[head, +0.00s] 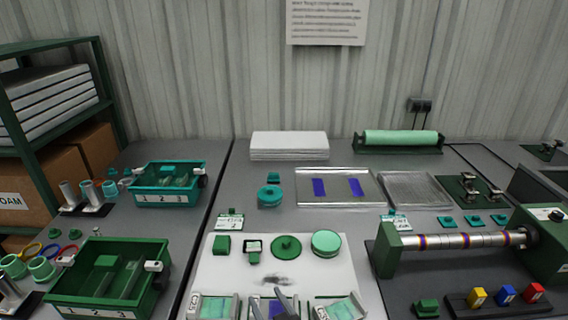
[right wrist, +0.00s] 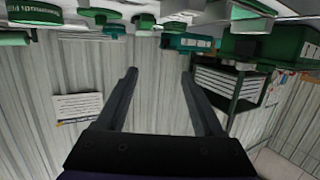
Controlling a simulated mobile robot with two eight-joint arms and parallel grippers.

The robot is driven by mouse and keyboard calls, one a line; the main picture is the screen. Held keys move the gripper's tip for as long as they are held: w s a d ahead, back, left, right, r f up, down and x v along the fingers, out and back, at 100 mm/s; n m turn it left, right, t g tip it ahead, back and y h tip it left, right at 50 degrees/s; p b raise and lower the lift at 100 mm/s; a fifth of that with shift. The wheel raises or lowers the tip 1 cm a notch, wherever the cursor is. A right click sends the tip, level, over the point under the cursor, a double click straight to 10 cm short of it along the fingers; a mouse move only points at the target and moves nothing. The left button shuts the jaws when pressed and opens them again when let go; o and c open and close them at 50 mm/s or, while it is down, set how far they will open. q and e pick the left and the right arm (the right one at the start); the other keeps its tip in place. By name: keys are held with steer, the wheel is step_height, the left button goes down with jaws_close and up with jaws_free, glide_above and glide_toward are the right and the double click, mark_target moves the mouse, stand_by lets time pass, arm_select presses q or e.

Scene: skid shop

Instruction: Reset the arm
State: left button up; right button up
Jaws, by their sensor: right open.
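My right gripper (head: 279,296) shows as dark fingertips at the bottom middle of the head view, over the near edge of the white mat (head: 220,262). In the right wrist view the same gripper (right wrist: 158,73) has its two dark fingers spread apart, with nothing between them. That view is upside down and looks toward the corrugated wall. My left gripper is not in view.
Low trays (head: 213,306) lie at the mat's near edge. Green round parts (head: 286,247) sit on the mat. A roller machine (head: 388,250) stands at right. Green bins (head: 70,278) and a shelf rack (head: 60,145) are at left.

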steer(key=s+d+f+m+g+h, duration=0.2)
steer(key=s+d+f+g+h, duration=0.15)
steer(key=s+d, duration=0.7)
steer(key=s+d+f+m+g+h, duration=0.25)
steer(key=s+d+g, duration=0.25)
steer(key=s+d, duration=0.5)
arm_select(q)
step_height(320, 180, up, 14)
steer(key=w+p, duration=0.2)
steer(key=p, duration=1.1)
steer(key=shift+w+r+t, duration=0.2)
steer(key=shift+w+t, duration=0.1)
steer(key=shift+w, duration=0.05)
arm_select(e)
step_height(320, 180, up, 15)
steer(key=w+d, duration=0.1)
steer(key=w, duration=0.1)
steer(key=shift+w+r+h, duration=0.15)
steer(key=shift+h, duration=0.15)
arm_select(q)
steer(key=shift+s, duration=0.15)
arm_select(e)
steer(key=shift+d, duration=0.1)
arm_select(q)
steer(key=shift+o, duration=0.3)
